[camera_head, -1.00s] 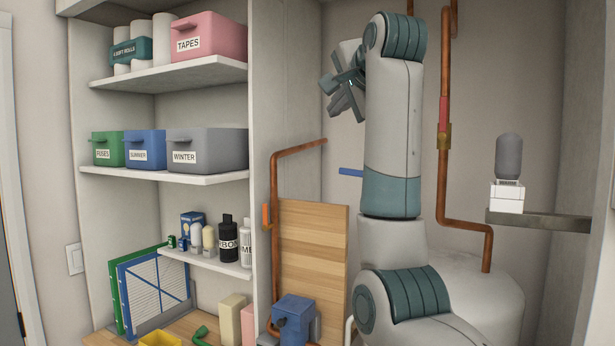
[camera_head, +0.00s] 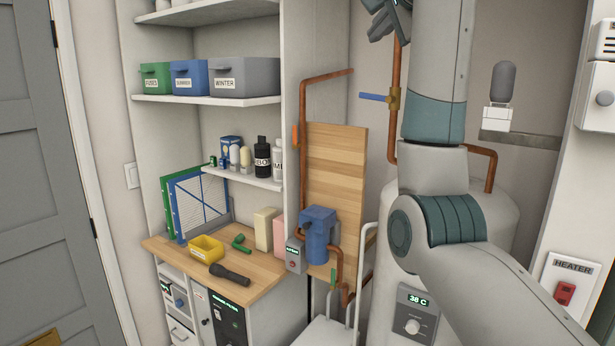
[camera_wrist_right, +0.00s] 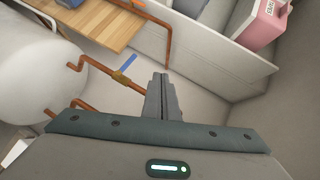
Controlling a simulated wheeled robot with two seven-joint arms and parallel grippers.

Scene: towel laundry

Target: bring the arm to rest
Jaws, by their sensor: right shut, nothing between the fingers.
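My right arm comes up from the bottom right of the head view and stands upright in front of the white tank. My right gripper (camera_head: 383,18) is at the top edge of the head view, partly cut off. In the right wrist view the right gripper's fingers (camera_wrist_right: 163,97) are together with nothing between them. The gripper is raised in the air beside the copper pipes, apart from the shelves. My left gripper is not in view.
Copper pipes (camera_head: 395,130) with a blue valve lever (camera_head: 374,97) run close behind the arm. Shelves with bins (camera_head: 243,77) stand left. A wooden worktop (camera_head: 225,240) holds a yellow tray (camera_head: 206,249) and a black flashlight (camera_head: 229,274). A tank (camera_head: 480,215) stands behind the arm.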

